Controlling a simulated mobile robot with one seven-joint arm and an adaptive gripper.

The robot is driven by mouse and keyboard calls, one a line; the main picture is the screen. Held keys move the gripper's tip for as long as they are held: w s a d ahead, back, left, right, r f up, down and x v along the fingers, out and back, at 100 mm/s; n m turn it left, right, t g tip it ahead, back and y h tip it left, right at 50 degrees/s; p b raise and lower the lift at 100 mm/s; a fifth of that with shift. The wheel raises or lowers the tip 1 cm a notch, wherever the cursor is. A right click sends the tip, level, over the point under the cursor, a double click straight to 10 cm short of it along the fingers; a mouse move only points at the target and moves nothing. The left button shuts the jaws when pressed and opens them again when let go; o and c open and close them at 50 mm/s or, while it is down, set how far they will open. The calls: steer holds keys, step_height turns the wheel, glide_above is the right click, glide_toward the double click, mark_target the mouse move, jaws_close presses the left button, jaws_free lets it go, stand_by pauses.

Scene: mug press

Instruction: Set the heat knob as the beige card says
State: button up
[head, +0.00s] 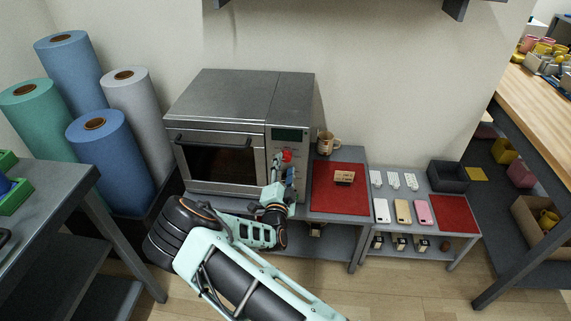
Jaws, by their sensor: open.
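The grey oven (222,155) stands on the bench with its control panel at the right. A red knob (287,155) sits on the panel below the dark display, and a blue part (291,174) shows lower down. I cannot tell which is the heat knob or read any setting. My gripper (278,160) is open, raised in front of the panel just left of the red knob; I cannot tell whether it touches it. My wrist hides the lower panel. A small beige card (344,177) stands on the red mat (340,199); its marks are too small to read.
A beige mug (326,143) stands behind the red mat. A lower shelf to the right holds several phones, white items and a dark bin (448,176). Large blue, green and grey rolls (110,165) stand left of the oven. Much of the red mat is bare.

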mark_target(286, 157)
steer(key=shift+w, duration=1.3)
steer(key=c, duration=1.2)
